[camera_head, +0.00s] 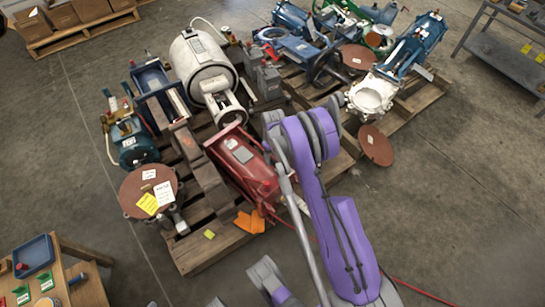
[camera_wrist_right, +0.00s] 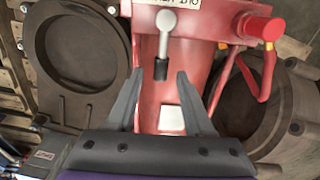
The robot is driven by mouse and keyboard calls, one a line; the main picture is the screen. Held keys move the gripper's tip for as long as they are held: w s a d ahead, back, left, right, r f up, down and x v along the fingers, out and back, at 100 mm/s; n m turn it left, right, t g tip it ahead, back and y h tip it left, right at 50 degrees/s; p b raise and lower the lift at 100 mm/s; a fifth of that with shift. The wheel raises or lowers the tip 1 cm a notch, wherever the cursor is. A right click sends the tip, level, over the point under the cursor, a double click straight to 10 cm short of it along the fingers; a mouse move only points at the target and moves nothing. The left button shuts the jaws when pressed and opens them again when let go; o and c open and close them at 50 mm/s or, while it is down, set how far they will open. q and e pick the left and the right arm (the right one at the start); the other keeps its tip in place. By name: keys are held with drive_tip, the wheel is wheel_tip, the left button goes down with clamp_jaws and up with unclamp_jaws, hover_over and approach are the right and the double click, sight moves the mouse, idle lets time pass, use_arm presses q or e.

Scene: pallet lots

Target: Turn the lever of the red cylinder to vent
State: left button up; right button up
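In the right wrist view the red body (camera_wrist_right: 185,85) fills the middle. Its lever (camera_wrist_right: 164,45) has a silver pivot at the top and a black grip pointing down in that picture. My right gripper (camera_wrist_right: 160,78) is open; the black grip's lower end shows between its two fingertips, and I cannot tell whether they touch it. A white label above the lever is cut off.
A white tank (camera_head: 203,65), a rusty disc flange (camera_head: 148,190) and grey metal parts crowd the pallet (camera_head: 200,250). A second loaded pallet (camera_head: 410,100) stands behind. In the right wrist view a red-capped fitting (camera_wrist_right: 260,28) and dark round flanges flank the lever.

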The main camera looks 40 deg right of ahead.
wheel_tip(320, 180, up, 11)
drive_tip(key=p, duration=0.2)
drive_tip(key=shift+d+p, duration=0.15)
drive_tip(key=shift+p, duration=0.15)
drive_tip(key=shift+f, duration=0.1)
idle(0.4)
